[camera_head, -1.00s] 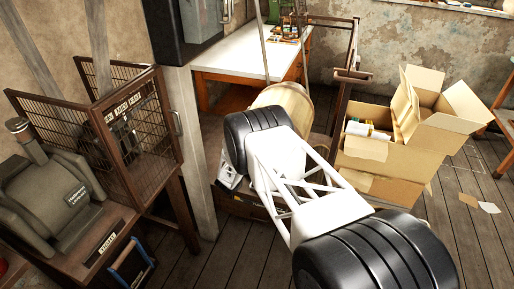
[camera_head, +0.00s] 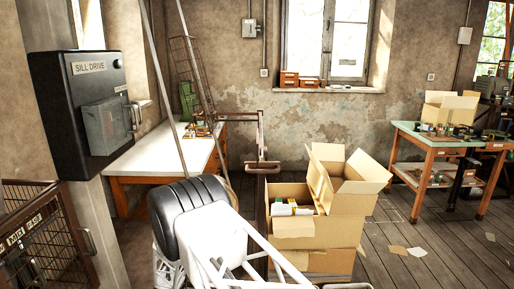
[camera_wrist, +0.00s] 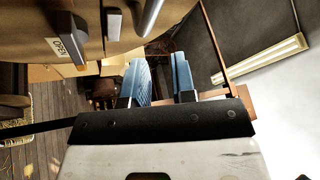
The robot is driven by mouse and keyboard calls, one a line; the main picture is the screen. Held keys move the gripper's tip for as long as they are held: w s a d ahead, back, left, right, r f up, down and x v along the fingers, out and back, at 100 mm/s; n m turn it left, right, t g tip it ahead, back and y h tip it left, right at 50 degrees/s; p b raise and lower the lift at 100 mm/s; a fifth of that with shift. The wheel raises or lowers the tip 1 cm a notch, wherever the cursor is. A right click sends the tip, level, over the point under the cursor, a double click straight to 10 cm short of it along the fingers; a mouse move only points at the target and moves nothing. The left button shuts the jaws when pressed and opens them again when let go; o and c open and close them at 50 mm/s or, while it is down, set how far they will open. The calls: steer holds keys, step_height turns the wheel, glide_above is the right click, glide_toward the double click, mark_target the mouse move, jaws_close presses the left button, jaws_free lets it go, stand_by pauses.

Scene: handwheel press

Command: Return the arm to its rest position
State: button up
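My arm (camera_head: 215,240), a white lattice link with a black ribbed joint, rises from the bottom of the head view. My gripper is out of sight there. In the wrist view my gripper (camera_wrist: 161,78) shows as two blue fingers beyond a dark bar. The fingers stand apart with a gap between them, and nothing is seen held. Close by at upper left in the wrist view is a brown surface with a labelled dark part (camera_wrist: 66,42); I cannot tell whether the gripper touches it.
A black box (camera_head: 90,115) labelled "SILL DRIVE" and a wire-mesh guard (camera_head: 45,235) stand at left. Behind my arm is a white-topped bench (camera_head: 160,155). Open cartons (camera_head: 305,230) stand right of it. A green-topped table (camera_head: 435,140) is at far right. Floor between cartons and table is mostly clear.

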steer(key=d+r+n+g+y, duration=0.4)
steer(key=d+r, duration=0.3)
steer(key=r, duration=0.4)
steer(key=d+r+n+g+y, duration=0.2)
steer(key=d+r+n+y, duration=0.4)
steer(key=r, duration=0.5)
steer(key=s+d+r+n+g, duration=0.1)
steer(key=s+d+r+g, duration=0.1)
steer(key=s+d+r, duration=0.45)
steer(key=s+d+r+n+g, duration=0.2)
steer(key=s+d+r+g, duration=0.15)
steer(key=s+d, duration=0.5)
steer(key=s+d+r+n+g, duration=0.1)
steer(key=s+d, duration=0.4)
steer(key=s, duration=0.7)
steer(key=s+d+r+n+g+h, duration=0.1)
steer(key=s+d, duration=0.5)
steer(key=s, duration=0.6)
steer(key=s+d+r+n+g+h, duration=0.1)
steer(key=s+d+g, duration=0.3)
steer(key=s, duration=0.9)
steer(key=shift+d+r+n, duration=0.35)
steer(key=shift+d+n, duration=0.35)
steer(key=shift+d, duration=0.25)
